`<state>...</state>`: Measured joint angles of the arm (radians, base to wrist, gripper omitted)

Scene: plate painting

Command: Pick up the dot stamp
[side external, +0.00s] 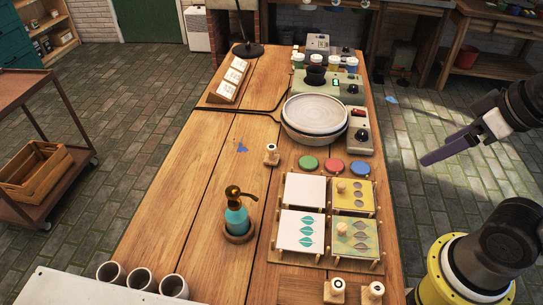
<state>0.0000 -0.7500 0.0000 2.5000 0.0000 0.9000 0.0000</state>
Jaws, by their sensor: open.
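Three small wooden stamps with pale tops and dark marks show in the side external view. One stamp (271,154) stands on the table left of the ink pads. Two more, a left stamp (336,289) and a right stamp (374,291), stand side by side at the near right table edge. The marks are too small to tell which one is the dot stamp. My gripper (432,158) is open and empty, raised at the right beyond the table edge, apart from all the stamps. Its fingers overlap in this view.
Green (308,162), red (334,166) and blue (359,168) pads lie above a wooden rack (275,255) of patterned tiles. A round plate (316,113) sits on a wheel behind. A teal pump bottle (237,217) and several cups (141,279) stand left. The left tabletop is mostly clear.

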